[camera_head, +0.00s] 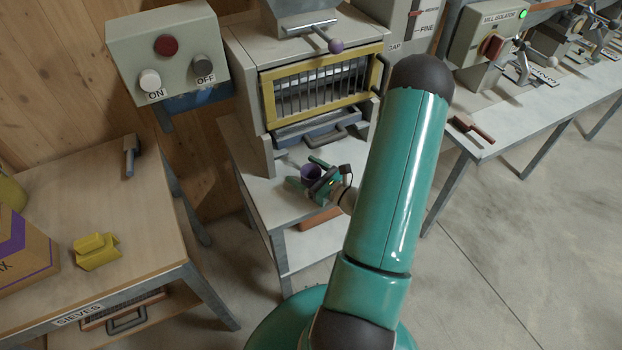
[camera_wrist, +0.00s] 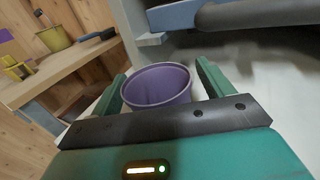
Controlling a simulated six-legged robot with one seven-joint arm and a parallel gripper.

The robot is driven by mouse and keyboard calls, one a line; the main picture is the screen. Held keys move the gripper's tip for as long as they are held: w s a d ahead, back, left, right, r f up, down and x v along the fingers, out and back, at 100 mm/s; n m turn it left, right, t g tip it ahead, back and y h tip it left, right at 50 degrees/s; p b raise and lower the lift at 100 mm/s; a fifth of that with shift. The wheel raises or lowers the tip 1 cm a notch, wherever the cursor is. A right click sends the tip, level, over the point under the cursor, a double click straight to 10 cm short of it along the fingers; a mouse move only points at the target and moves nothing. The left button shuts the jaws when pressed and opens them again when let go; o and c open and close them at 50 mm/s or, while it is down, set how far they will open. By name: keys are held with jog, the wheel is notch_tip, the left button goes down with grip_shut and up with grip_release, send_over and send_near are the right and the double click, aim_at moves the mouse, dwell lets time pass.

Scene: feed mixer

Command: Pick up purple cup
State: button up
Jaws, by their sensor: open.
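The purple cup (camera_wrist: 158,87) stands upright with its open rim toward the wrist camera. In the head view the cup (camera_head: 311,172) is small, on the white stand in front of the mill. My gripper (camera_wrist: 163,72) is open, with one green finger on the left of the cup and one on the right. A gap shows between the cup and the right finger; the left finger is very close to it, and I cannot tell whether they touch. In the head view my gripper (camera_head: 308,173) is at the cup, and the cup's lower part is hidden.
A long bench (camera_head: 540,110) is at right. Open floor lies at lower right.

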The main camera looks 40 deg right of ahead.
jog(key=shift+c, duration=0.2)
jog(key=c, duration=1)
jog(key=shift+r, duration=0.1)
